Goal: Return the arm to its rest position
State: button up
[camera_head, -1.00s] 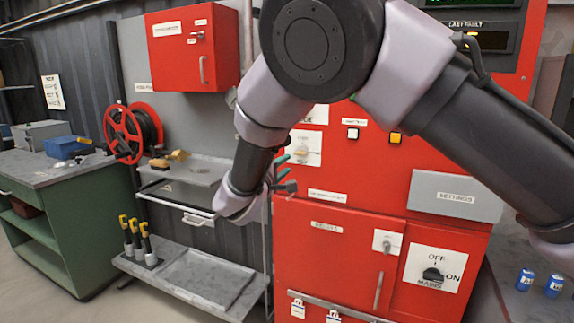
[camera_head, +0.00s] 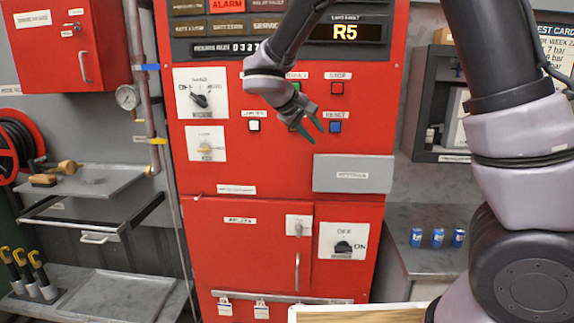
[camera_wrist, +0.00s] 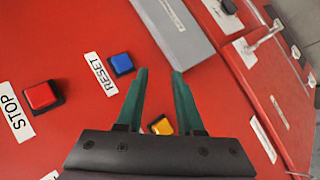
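My arm comes in from the right in the head view and reaches over the top of the red pump cabinet (camera_head: 240,170). My gripper (camera_head: 310,128) is in front of its button rows. In the wrist view the two green fingers (camera_wrist: 160,72) stand apart with nothing between their tips. A blue RESET button (camera_wrist: 121,63) lies just left of the fingertips, and it also shows in the head view (camera_head: 335,127). A yellow button (camera_wrist: 162,126) shows between the finger bases. A red STOP button (camera_wrist: 42,95) is further left. I cannot tell the distance to the panel.
A grey settings box (camera_head: 353,174) juts from the cabinet below the gripper. A grey wall box (camera_head: 430,100) and a counter with blue cans (camera_head: 438,237) stand right. A pipe with a gauge (camera_head: 128,97) and a tray shelf (camera_head: 95,180) are left. The fault display reads R5.

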jog(key=s+d+r+m+g+y, duration=0.2)
jog(key=s+d+r+m+g, duration=0.15)
jog(key=d, duration=0.55)
jog(key=s+d+r+m+t+y, duration=0.2)
jog(key=s+d+r+m+y, duration=0.1)
jog(key=s, duration=0.6)
jog(key=s+d+r+m+t+y, duration=0.1)
jog(key=s+d+r+m+y, duration=0.2)
jog(key=s+d, duration=0.3)
jog(key=s+m+y, duration=0.1)
jog(key=s, duration=0.2)
jog(key=shift+s+r+t, duration=0.35)
jog(key=shift+s, duration=0.05)
